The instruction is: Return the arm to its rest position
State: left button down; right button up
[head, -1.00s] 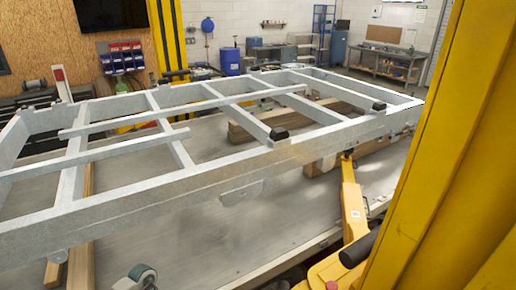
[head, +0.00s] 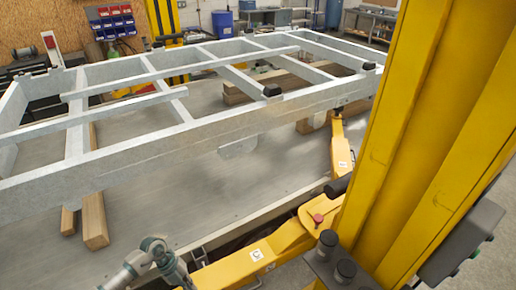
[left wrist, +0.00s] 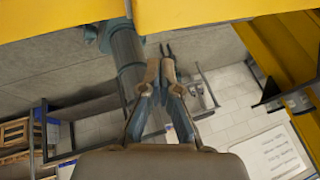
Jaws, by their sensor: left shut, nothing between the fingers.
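My left gripper (left wrist: 160,68) shows in the left wrist view, with its two fingers together and nothing between them. It hangs in free air below a yellow beam (left wrist: 220,10) at the top of that view. In the head view only a jointed grey-green part of my arm (head: 153,250) shows at the bottom left, in front of the grey platform. The left gripper itself is out of the head view. My right gripper is in neither view.
A galvanised trailer frame (head: 225,133) spans the grey platform (head: 190,215) on wooden blocks (head: 95,220). A yellow lift column (head: 400,120) fills the right side, with a yellow lift arm (head: 235,270) low in front. Pallets (left wrist: 14,132) stand at left in the wrist view.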

pick_arm(q)
jog(key=d+r+t+h, duration=0.2)
jog(key=d+r+h, duration=0.15)
jog(key=d, duration=0.45)
jog(key=d+r+t+h, duration=0.1)
jog(key=d+r+h, duration=0.25)
jog(key=d, duration=0.35)
jog(key=w+d+r+n+t+h, duration=0.3)
jog(key=d+r+n+t+h, duration=0.15)
jog(key=r+t, duration=0.35)
jog(key=w+a+n+t+y, duration=0.3)
jog(key=a+n+t+y, duration=0.75)
jog(key=n, duration=0.55)
jog(key=s+a+f+n+g+y, duration=0.5)
jog(key=a+f+n+y, duration=0.1)
jog(key=f+y, duration=0.15)
jog(key=s+a+f+n+g+h, duration=0.1)
jog(key=s+f+g, duration=0.45)
jog(key=s, duration=0.45)
jog(key=s+a+f+n+g, duration=0.1)
jog(key=s+f+g, duration=0.5)
jog(key=s, duration=0.5)
notch_tip(320, 180, down, 26)
jog(key=s, duration=0.1)
jog(key=s+a+f+g+b, duration=0.1)
jog(key=s+a+f, duration=0.1)
jog(key=s+f, duration=1.6)
jog(key=shift+s+a, duration=0.15)
jog(key=shift+a, duration=0.1)
